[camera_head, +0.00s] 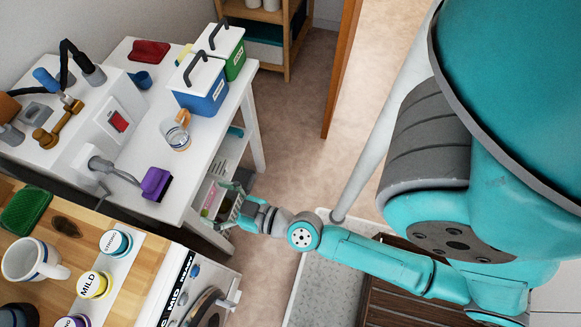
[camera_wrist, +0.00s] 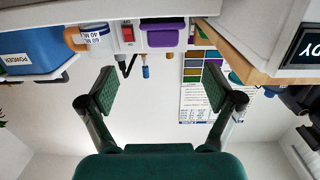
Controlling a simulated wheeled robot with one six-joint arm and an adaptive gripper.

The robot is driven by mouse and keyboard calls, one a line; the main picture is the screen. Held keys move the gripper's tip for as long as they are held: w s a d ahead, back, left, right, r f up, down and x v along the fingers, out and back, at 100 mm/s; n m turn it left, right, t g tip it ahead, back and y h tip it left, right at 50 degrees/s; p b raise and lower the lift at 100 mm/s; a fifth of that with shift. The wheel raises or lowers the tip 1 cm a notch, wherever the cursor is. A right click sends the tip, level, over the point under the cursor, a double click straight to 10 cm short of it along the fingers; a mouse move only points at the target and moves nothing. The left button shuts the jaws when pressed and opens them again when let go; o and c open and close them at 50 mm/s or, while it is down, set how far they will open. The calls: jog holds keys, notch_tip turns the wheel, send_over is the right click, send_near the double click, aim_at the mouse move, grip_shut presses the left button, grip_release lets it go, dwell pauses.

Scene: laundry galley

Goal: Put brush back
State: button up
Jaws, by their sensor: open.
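A purple block-shaped thing with a dark underside (camera_head: 157,183), which looks like a brush head, is at the front edge of the white table (camera_head: 205,150). A grey rod runs from it to a pale round fitting; I cannot tell whether they are joined. It also shows at the top of the wrist view (camera_wrist: 162,35), which appears upside down. A green brush-like block (camera_head: 26,210) lies on the wooden counter. My gripper (camera_head: 225,203) is open beside the table's front, right of and below the purple thing. In the wrist view its fingers (camera_wrist: 160,92) are wide apart, with nothing held.
A blue lidded box (camera_head: 200,92) and a green one (camera_head: 226,55) stand on the table. A measuring cup (camera_head: 178,138) is near its edge. A mug (camera_head: 30,260) and several labelled round lids are on the wooden counter (camera_head: 100,222).

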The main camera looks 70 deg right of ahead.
jog(key=s+a+r+g, duration=0.1)
jog(key=s+r, duration=0.1)
jog(key=s, duration=0.8)
jog(key=s+r+g, duration=0.1)
jog(key=s+r, duration=0.1)
jog(key=s, duration=0.9)
jog(key=shift+a+r+y, duration=0.3)
jog(key=shift+a, duration=0.1)
